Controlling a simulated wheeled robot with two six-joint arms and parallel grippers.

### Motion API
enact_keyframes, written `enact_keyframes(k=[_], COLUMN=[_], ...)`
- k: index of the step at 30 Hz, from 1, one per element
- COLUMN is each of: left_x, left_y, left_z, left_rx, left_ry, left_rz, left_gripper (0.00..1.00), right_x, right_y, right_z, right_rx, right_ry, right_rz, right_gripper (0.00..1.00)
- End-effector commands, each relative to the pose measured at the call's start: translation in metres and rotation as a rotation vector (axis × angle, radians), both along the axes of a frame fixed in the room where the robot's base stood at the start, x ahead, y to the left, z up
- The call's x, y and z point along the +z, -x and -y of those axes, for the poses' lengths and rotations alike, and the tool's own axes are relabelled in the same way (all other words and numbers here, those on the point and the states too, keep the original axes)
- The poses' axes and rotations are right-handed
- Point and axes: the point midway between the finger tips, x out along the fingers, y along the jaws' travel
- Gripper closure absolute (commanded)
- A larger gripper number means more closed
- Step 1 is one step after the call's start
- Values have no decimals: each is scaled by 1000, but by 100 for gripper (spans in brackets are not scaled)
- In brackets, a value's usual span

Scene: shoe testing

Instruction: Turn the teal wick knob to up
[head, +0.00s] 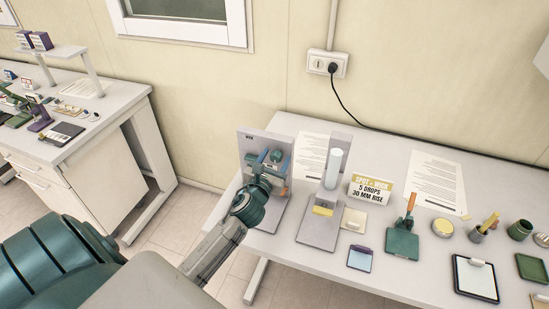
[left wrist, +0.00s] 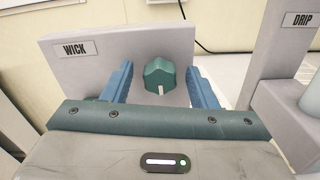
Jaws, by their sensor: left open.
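The teal wick knob (left wrist: 159,72) sits on the upright grey panel (left wrist: 110,48) labelled WICK in the left wrist view. A short pale mark on it points down in that view. In the head view the knob (head: 277,156) shows small on the same panel (head: 251,142). My left gripper (left wrist: 160,80) is open, with one blue finger on each side of the knob and a visible gap to each. In the head view the left gripper (head: 273,164) is in front of the panel. My right gripper is not in view.
A grey DRIP stand (head: 318,232) with a clear cylinder stands close to the right of the panel. A separate desk (head: 110,110) is at left.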

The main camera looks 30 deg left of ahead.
Motion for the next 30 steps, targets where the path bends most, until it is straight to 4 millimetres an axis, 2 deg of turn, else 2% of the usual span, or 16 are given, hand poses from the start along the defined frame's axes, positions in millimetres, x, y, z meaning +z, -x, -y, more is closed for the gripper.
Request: enact_keyframes(k=[5,8,12,13,23,30], left_x=[0,0,0,0,0,0], left_y=[0,0,0,0,0,0], left_z=[0,0,0,0,0,0], left_rx=[0,0,0,0,0,0], left_ry=[0,0,1,0,45,187], left_rz=[0,0,0,0,11,44], left_gripper=[47,63,90,92,92,92], right_x=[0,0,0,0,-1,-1], right_y=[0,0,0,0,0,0], right_z=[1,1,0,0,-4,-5], right_rx=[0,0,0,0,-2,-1], right_ry=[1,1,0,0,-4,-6], right_rz=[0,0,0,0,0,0], right_gripper=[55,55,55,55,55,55])
